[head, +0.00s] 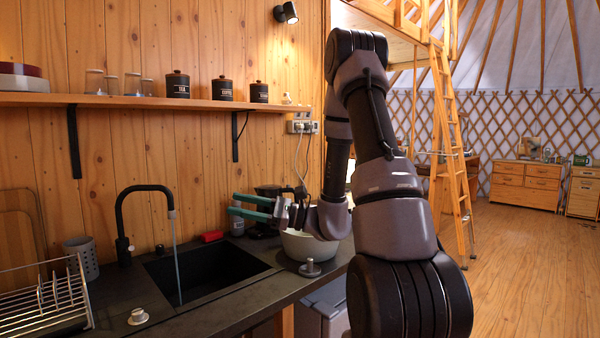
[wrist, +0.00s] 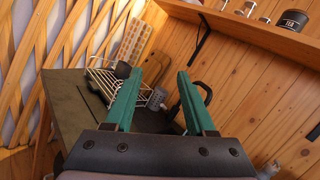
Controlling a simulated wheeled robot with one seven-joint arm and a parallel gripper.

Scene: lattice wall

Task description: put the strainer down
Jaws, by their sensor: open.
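My gripper (head: 233,204) is open, its two teal fingers pointing left above the counter, near the right end of the sink. In the wrist view the fingers (wrist: 159,73) are spread apart with nothing held between them. A small metal disc with a knob (head: 310,268), which may be the strainer, lies on the counter's front edge, below and to the right of the fingers and apart from them. A small pale round piece with a knob (head: 138,317) lies left of the sink. I cannot tell for sure which is the strainer.
The black sink (head: 225,266) has water running from the black faucet (head: 122,228). A pale bowl (head: 305,246) stands under my wrist. A wire dish rack (head: 45,298) and grey perforated cup (head: 82,258) are at left. A red item (head: 212,237) sits behind the sink. A shelf (head: 150,101) runs above.

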